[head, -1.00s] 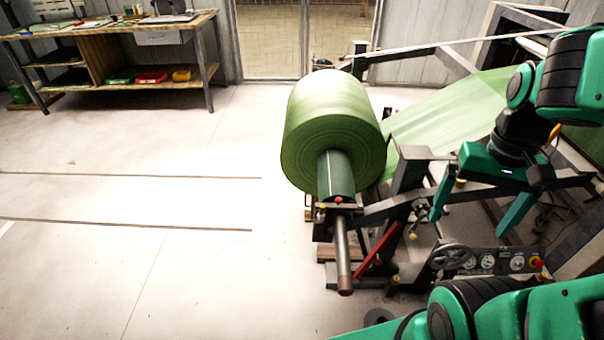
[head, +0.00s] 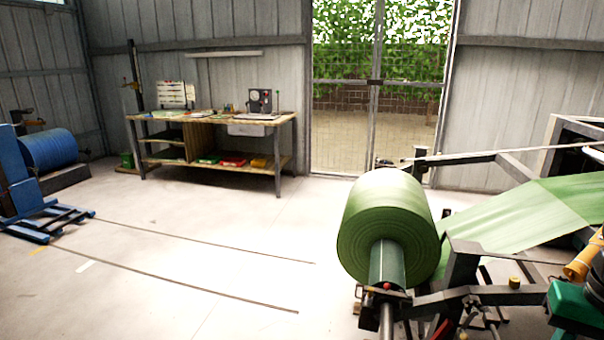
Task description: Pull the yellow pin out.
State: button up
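A small yellow knob (head: 514,282) stands on the dark roll stand (head: 462,268), right of the green roll (head: 385,215); it may be the head of the yellow pin, but it is too small to be sure.
The roll sits on a shaft with a dark green core (head: 388,264) and a red button (head: 387,286). A green web (head: 520,215) runs right. A workbench (head: 285,135) and blue lifter (head: 18,190) stand further left. The floor (head: 200,250) between is mostly clear.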

aim_at(371, 289)
jog(key=k, duration=0.8)
jog(key=z, duration=0.35)
jog(key=i, duration=1.8)
jog(key=u, duration=0.6)
